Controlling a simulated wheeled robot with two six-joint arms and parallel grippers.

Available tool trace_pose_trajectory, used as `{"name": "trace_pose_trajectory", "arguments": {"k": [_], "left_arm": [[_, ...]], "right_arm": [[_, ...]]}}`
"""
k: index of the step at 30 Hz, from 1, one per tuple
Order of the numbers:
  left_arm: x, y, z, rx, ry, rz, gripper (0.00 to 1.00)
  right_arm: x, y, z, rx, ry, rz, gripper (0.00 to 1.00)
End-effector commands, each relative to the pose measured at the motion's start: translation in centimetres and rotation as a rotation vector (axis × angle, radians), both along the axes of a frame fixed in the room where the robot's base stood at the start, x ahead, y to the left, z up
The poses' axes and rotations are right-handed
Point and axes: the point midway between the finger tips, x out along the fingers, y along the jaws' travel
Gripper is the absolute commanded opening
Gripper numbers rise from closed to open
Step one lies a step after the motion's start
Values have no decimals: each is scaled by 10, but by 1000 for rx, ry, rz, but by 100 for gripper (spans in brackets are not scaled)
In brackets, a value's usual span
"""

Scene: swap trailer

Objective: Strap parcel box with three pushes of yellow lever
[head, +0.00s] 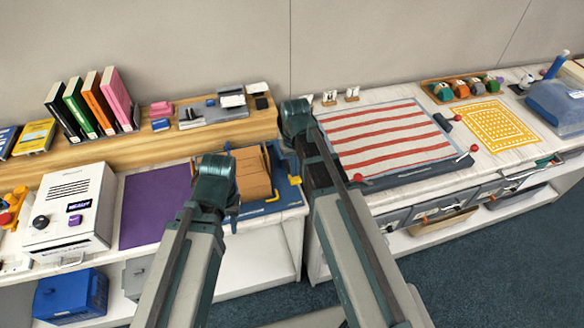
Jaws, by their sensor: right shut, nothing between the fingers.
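The brown cardboard parcel box (254,174) sits on a blue strapping station (272,208), between blue uprights. A yellow lever (295,180) shows at the station's right side, close to my right arm (322,165). My left arm (213,178) reaches up in front of the box's left side and covers part of the station. The dark end below its wrist (234,212) is beside the box, and its fingers cannot be made out. My right gripper is shut and empty, largely covered by its own arm. I cannot tell whether it touches the lever. No strap is clear on the box.
A purple mat (155,205) and a white machine (72,212) lie to the left. A wooden shelf (150,138) with books runs behind. A striped cloth board (385,140) with red-knobbed rods is at the right. A gap separates the two counters.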

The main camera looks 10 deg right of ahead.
Motion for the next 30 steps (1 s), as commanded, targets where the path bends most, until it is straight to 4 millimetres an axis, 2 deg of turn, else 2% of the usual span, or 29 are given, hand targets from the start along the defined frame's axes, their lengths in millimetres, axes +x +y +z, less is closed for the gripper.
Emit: {"name": "trace_pose_trajectory", "arguments": {"k": [1,16,30], "left_arm": [[0,0,7,0,0,0,37],[0,0,40,0,0,-1,37],[0,0,40,0,0,-1,37]], "right_arm": [[0,0,7,0,0,0,0],[0,0,40,0,0,0,0],[0,0,40,0,0,0,0]]}}
